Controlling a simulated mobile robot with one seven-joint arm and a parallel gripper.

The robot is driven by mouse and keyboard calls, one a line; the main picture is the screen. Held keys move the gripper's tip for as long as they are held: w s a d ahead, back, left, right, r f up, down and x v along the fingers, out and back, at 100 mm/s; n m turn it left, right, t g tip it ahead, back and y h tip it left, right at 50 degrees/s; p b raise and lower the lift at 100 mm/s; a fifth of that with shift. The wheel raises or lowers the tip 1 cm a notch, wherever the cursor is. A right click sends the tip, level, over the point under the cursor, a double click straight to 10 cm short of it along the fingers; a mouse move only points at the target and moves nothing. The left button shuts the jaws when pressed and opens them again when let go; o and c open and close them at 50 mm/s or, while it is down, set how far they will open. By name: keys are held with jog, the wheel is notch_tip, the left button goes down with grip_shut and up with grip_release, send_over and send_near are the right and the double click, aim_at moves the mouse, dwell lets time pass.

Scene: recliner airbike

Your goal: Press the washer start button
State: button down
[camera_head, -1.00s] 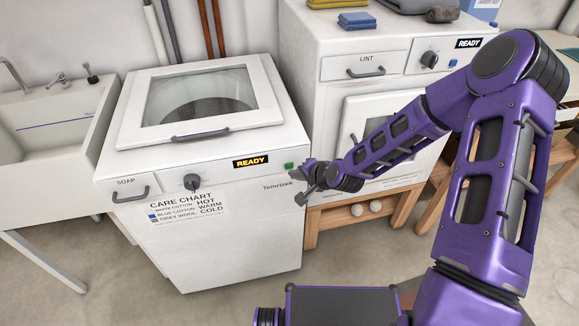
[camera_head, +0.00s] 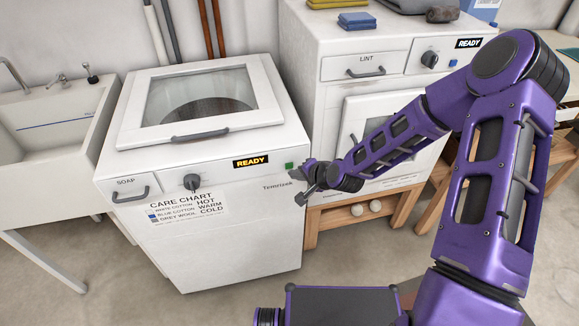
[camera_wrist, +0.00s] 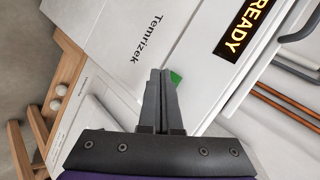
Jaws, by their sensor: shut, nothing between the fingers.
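The white washer (camera_head: 230,240) stands at the left centre with its glass-topped lid closed. Its small green start button (camera_head: 289,165) is at the right end of the front panel, right of the READY display (camera_head: 251,162). My gripper (camera_head: 299,173) is at the washer's right front edge, close beside the button. In the wrist view my gripper (camera_wrist: 161,73) is shut and empty, and the green button (camera_wrist: 175,77) shows partly hidden behind the fingertips. The READY display also shows in the wrist view (camera_wrist: 243,27). I cannot tell whether the fingers touch the button.
A dryer (camera_head: 330,92) on a wooden stand is right of the washer, behind my arm. A sink (camera_head: 55,125) is at the left. The washer has a knob (camera_head: 192,182), a soap drawer (camera_head: 130,187) and a lid handle (camera_head: 200,134). Floor in front is clear.

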dwell(0.4)
jog(key=shift+w+a, duration=0.1)
jog(key=shift+w, duration=0.3)
jog(key=shift+w+a, duration=0.1)
jog(key=shift+w, duration=0.3)
dwell(0.7)
jog(key=shift+s, duration=0.15)
jog(key=shift+s+d, duration=0.25)
jog(key=shift+s, duration=0.35)
jog(key=shift+s+d, duration=0.25)
jog(key=shift+s, duration=0.55)
jog(key=shift+s+d, duration=0.2)
jog(key=shift+s, duration=0.65)
jog(key=shift+s+d, duration=0.25)
jog(key=shift+s, duration=0.55)
